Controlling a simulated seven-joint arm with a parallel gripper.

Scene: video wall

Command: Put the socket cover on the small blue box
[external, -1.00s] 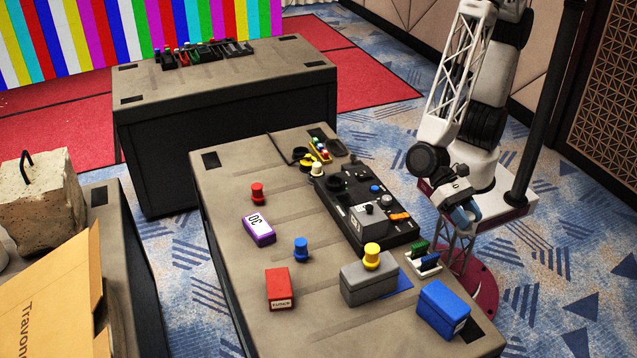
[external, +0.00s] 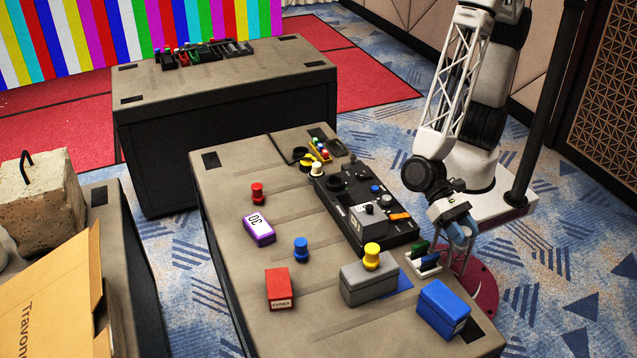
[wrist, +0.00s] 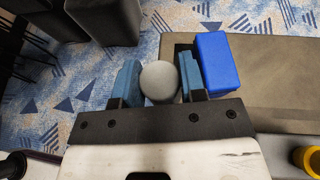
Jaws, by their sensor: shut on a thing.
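The blue box (external: 443,308) stands at the near right corner of the table; in the wrist view the blue box (wrist: 218,62) is just right of the right finger. My gripper (external: 461,238) is beyond the table's right edge, behind the blue box. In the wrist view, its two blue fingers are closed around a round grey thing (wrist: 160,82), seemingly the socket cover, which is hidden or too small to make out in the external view. The held thing is over the floor side, apart from the box.
A holder with green and blue pieces (external: 423,259) stands at the right edge, close to my gripper. A grey box (external: 368,284) with a yellow knob (external: 371,257) is left of the blue box.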

